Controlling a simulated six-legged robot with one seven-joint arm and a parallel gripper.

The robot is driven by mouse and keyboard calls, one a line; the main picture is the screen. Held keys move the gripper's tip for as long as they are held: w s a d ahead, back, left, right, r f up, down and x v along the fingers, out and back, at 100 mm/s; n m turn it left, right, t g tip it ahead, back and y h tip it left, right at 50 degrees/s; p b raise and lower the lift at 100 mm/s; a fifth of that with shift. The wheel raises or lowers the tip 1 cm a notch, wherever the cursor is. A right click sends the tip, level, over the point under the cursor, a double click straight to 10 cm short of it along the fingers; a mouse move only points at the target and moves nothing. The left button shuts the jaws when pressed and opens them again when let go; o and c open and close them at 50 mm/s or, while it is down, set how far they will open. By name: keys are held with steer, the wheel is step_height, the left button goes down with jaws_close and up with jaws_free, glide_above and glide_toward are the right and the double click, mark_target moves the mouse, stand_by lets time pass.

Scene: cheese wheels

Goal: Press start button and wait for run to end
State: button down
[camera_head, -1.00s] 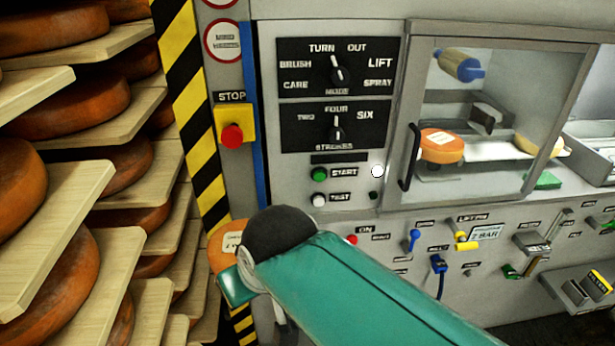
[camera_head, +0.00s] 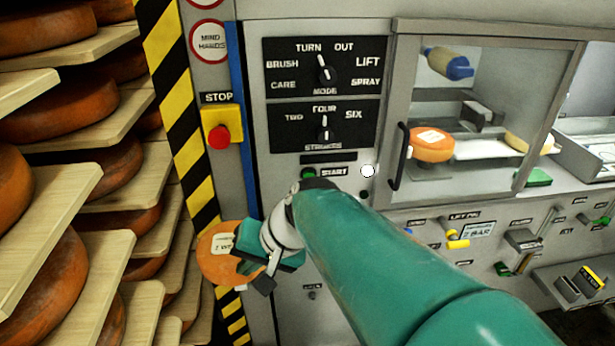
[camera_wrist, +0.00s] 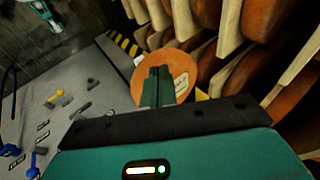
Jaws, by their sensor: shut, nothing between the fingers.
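The green start button (camera_head: 308,173) is on the machine's panel (camera_head: 290,220), left of the START label, partly hidden by my arm. The mode dial (camera_head: 324,72) and strokes dial (camera_head: 325,134) sit above it. My gripper (camera_head: 262,279) is below and left of the button, apart from it. It is shut and empty, pointing down. In the wrist view my gripper (camera_wrist: 160,75) shows its fingers together in front of an orange cheese wheel (camera_wrist: 183,68). That labelled wheel (camera_head: 215,262) also shows behind my gripper in the head view. The test button is hidden.
A red stop button (camera_head: 219,137) on a yellow box is left of the panel. Shelves of cheese wheels (camera_head: 60,190) fill the left side. A door handle (camera_head: 400,155) and a window with an orange wheel (camera_head: 432,145) inside are at right.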

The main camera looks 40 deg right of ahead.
steer(key=w+d+m+t+h, duration=0.1)
steer(key=d+m+t, duration=0.5)
steer(key=d+m, duration=0.6)
steer(key=d+h, duration=0.1)
steer(key=d, duration=0.6)
steer(key=shift+r+m+t+h, duration=0.25)
steer(key=shift+m+t+h, duration=0.05)
steer(key=shift+m+t, duration=0.1)
steer(key=shift+d, duration=0.1)
steer(key=w+d, duration=0.5)
steer(key=w, duration=0.2)
steer(key=shift+w, duration=0.15)
stand_by(0.8)
steer(key=shift+w+d, duration=0.2)
steer(key=shift+w, duration=0.15)
